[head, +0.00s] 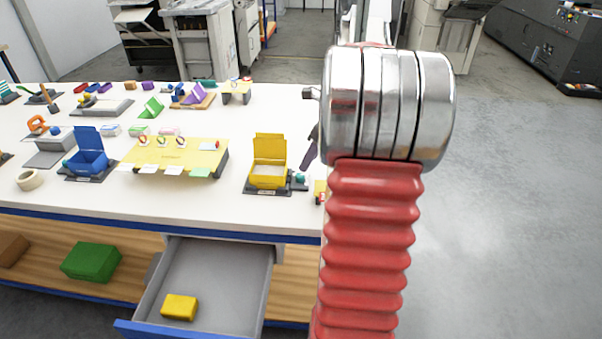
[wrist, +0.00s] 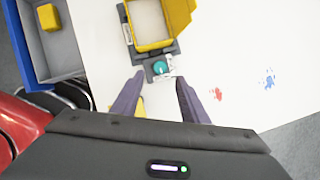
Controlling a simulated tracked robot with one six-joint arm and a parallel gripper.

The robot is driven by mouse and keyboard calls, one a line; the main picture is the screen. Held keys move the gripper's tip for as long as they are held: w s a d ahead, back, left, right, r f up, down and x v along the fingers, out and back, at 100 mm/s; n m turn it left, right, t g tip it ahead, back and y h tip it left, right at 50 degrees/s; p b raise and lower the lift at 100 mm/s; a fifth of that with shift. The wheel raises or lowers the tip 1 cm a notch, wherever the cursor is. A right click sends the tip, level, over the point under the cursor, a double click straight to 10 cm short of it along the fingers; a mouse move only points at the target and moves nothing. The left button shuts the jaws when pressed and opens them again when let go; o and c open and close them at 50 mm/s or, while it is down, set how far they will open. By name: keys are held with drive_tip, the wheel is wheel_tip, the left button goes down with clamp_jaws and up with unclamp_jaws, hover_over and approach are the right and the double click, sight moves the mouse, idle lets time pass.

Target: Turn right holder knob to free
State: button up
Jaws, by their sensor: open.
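The right holder's yellow box (head: 268,180) stands with its lid up near the table's front edge, on a dark base. Its teal knob (head: 300,178) sits at the base's right side. In the wrist view the knob (wrist: 160,67) carries a light mark and lies below the yellow box (wrist: 152,46), on a grey plate. My gripper (wrist: 160,77) is open, its two dark fingers spread left and right with the knob between the tips in the picture. I cannot tell its height above the knob. In the head view my arm hides most of the gripper.
A small yellow object (head: 320,188) lies close by, partly hidden. A blue open-lidded box (head: 88,160) and a yellow board (head: 165,155) stand to the left. An open drawer (head: 210,265) holding a yellow block (head: 180,307) sticks out below. White tabletop right of the holder is mostly clear.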

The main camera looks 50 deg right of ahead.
sight(301, 175)
drive_tip(key=x, duration=0.7)
drive_tip(key=shift+f, duration=0.15)
drive_tip(key=shift+c, duration=0.4)
